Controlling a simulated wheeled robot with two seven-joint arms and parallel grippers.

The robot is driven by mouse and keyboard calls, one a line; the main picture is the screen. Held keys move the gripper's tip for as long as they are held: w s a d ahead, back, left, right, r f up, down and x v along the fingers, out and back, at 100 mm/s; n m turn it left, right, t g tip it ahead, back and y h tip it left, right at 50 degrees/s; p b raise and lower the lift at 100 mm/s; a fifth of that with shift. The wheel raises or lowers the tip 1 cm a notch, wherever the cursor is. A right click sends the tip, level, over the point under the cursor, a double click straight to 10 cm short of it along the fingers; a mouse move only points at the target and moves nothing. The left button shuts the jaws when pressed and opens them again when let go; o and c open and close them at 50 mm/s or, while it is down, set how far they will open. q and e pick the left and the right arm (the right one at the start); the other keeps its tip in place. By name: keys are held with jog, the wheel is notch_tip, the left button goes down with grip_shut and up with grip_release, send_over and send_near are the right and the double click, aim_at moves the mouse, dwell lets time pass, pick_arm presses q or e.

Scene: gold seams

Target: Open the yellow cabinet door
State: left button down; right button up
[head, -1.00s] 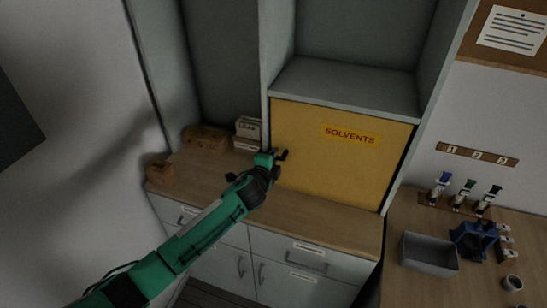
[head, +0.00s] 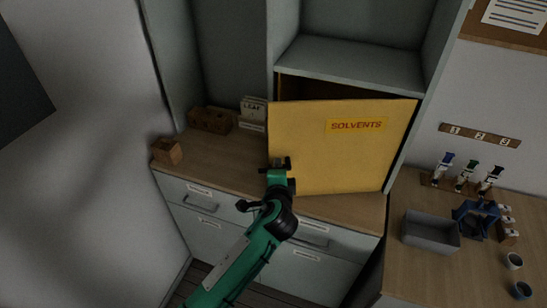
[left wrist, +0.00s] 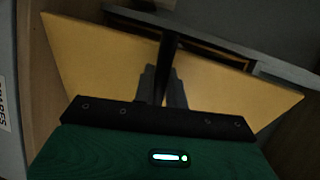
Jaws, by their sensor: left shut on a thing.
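The yellow cabinet door (head: 335,150) with the SOLVENTS label stands partly open in the head view. Its left edge has swung out over the counter, and a dark gap shows above it; its right edge stays at the cabinet. My left gripper (head: 280,163) is at the door's left part, shut on the door handle, which the fingers mostly hide. In the left wrist view the two grey fingers (left wrist: 161,88) close around a dark upright bar in front of the yellow door (left wrist: 215,88). My right gripper is not in view.
The wooden counter (head: 215,160) in front of the door is mostly clear. Small boxes (head: 210,120) and a wooden block (head: 167,151) stand at left. Drawers (head: 215,205) lie below. A grey bin (head: 430,232) is on the right-hand bench.

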pick_arm(q)
jog(key=shift+s+d, duration=0.15)
jog(key=shift+s, duration=0.55)
jog(key=c, duration=1.5)
grip_release()
jog(key=shift+w, duration=0.1)
jog(key=b+v, duration=0.4)
jog(key=v, duration=0.9)
jog(key=shift+s, duration=0.4)
jog(key=shift+r, duration=0.1)
